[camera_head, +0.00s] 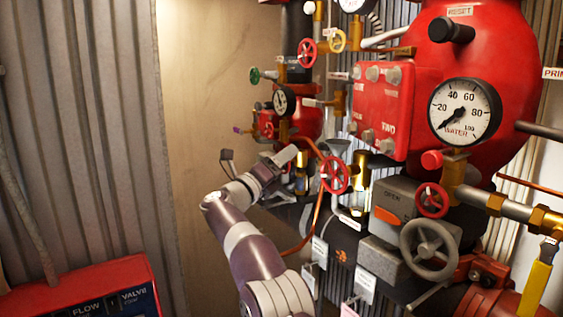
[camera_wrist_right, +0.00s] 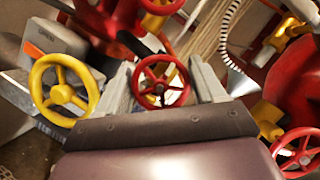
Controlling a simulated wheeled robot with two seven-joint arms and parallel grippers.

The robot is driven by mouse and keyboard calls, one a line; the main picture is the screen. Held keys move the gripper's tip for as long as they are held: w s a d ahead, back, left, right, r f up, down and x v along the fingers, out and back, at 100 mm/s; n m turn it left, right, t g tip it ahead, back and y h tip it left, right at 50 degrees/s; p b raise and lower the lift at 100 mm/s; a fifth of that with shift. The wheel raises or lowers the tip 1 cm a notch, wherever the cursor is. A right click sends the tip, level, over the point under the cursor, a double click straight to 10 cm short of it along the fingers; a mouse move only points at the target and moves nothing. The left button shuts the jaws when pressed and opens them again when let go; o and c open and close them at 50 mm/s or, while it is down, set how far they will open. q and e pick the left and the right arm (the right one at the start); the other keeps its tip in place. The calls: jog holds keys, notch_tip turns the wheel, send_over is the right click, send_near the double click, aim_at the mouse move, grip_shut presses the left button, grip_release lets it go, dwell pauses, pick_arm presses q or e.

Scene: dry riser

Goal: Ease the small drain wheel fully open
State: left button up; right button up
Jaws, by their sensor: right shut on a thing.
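My right gripper (camera_head: 292,156) reaches in from below in the head view, up to the valves left of the big red vessel. In the right wrist view its two fingers (camera_wrist_right: 163,88) stand on either side of a small red spoked wheel (camera_wrist_right: 161,68) and are shut on it. Which wheel this is in the head view is hard to tell, as my gripper covers part of that area. I see no label naming it as the drain wheel, and how far it is turned cannot be read. My left gripper is not in view.
Another red wheel (camera_head: 335,175) stands just right of my gripper. A grey handwheel (camera_head: 429,249) and a gauge (camera_head: 464,112) are farther right. In the right wrist view a yellow wheel (camera_wrist_right: 64,91) is close by on the left. Free room lies before the plain board (camera_head: 205,130).

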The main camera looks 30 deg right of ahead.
jog(key=shift+r+n, duration=0.1)
jog(key=shift+n, duration=0.2)
jog(key=shift+r+n+t+y+p, duration=0.1)
jog(key=shift+n+t+y+p, duration=0.35)
jog(key=shift+n, duration=0.65)
jog(key=shift+r+n+y+p, duration=0.1)
jog(key=shift+n+y+p, duration=0.45)
jog(key=shift+n, duration=0.45)
jog(key=n+y+p, duration=0.1)
jog(key=n+p, duration=0.3)
jog(key=p, duration=0.3)
jog(key=n+g+y+p, duration=0.1)
jog(key=n+y+p, duration=0.1)
jog(key=n+p, duration=0.3)
jog(key=shift+p, duration=0.95)
jog(key=shift+n+p, duration=0.3)
jog(key=shift+n, duration=0.3)
jog(key=shift+f+n+g+y, duration=0.35)
jog(key=shift+n+g+y, duration=0.05)
jog(key=shift+n+g, duration=0.2)
jog(key=shift+f+n+g+y, duration=0.15)
jog(key=shift+n+g, duration=0.25)
jog(key=shift+n, duration=0.3)
jog(key=shift+f+n+g+y, duration=0.15)
jog(key=shift+n+g, duration=0.2)
jog(key=shift+n, duration=0.35)
jog(key=shift+r, duration=0.1)
